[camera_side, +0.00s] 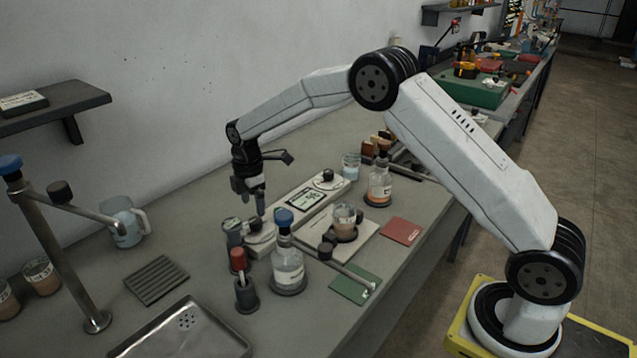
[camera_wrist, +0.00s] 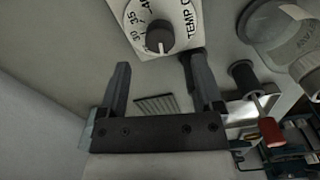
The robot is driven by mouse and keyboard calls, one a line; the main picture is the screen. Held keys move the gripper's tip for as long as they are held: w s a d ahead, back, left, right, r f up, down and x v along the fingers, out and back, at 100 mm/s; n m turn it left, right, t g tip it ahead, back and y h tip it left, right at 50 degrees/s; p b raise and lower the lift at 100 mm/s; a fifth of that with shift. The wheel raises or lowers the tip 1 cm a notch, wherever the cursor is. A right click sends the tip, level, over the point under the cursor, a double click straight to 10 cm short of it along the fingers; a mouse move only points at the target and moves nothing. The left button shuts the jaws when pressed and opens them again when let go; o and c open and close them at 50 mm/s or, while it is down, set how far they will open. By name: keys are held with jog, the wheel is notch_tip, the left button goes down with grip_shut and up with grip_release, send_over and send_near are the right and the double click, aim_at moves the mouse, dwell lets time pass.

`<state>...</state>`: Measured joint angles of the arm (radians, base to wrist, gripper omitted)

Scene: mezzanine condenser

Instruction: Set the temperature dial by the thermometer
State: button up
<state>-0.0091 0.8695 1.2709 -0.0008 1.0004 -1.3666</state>
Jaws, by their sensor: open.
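The temperature dial (camera_wrist: 185,14) is a white disc marked "TEMP" with numerals 30 and 35 readable. Its dark round knob (camera_wrist: 160,37) has a pale mark on the side toward my gripper. In the side view the dial (camera_side: 261,234) is at the near left end of a long pale panel (camera_side: 283,217). My gripper (camera_side: 253,206) is open, points down above the dial and is apart from it. In the wrist view its two fingers (camera_wrist: 158,64) are empty, with the knob beyond the gap between them. A small dark-framed display (camera_side: 305,198) is on the panel; I cannot read it or tell whether it is the thermometer.
A flask (camera_side: 380,187) is farther right. A metal tray (camera_side: 185,336) and ribbed pad (camera_side: 156,280) lie left.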

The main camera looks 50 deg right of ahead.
aim_at(255, 220)
jog(key=shift+f, duration=2.7)
grip_shut()
